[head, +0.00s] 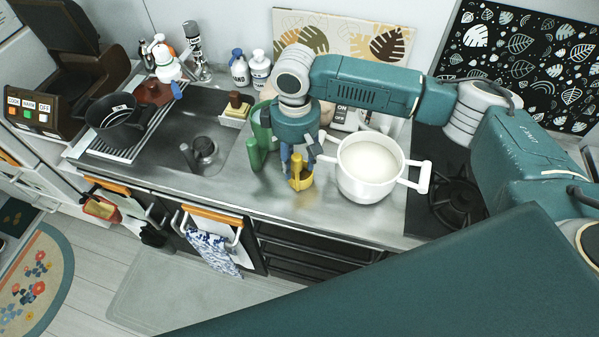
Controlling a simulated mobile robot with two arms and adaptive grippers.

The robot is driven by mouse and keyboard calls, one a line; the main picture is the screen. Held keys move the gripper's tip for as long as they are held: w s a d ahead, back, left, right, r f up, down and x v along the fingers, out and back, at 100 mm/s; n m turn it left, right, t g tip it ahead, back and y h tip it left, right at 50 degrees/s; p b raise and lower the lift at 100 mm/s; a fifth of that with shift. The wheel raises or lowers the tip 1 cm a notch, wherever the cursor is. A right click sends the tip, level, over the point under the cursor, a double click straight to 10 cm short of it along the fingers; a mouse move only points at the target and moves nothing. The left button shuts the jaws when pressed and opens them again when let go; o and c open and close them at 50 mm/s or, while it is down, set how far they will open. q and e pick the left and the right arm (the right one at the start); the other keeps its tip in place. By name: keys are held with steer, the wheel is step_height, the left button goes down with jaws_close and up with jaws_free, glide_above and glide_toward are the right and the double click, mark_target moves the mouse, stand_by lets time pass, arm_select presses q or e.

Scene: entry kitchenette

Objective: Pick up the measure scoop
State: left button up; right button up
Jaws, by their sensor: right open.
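The yellow measure scoop (301,182) stands on the steel counter, just left of a white two-handled pot (372,188). My right gripper (299,163) points down over the scoop, its fingers on either side of the scoop's upper part. The gripper is open. Whether a finger touches the scoop cannot be told. The gripper and its wrist hide some of the scoop's top. My left gripper is not in view.
The white pot holds pale liquid, and its left handle is close to my right gripper. A green object (256,145) stands close on the left. A sink (205,157) lies further left, a stove burner (457,203) at the right. The front counter strip is clear.

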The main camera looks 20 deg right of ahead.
steer(key=c, duration=0.4)
jaws_close()
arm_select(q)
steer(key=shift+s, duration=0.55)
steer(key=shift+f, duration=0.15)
arm_select(e)
steer(key=shift+r, duration=0.1)
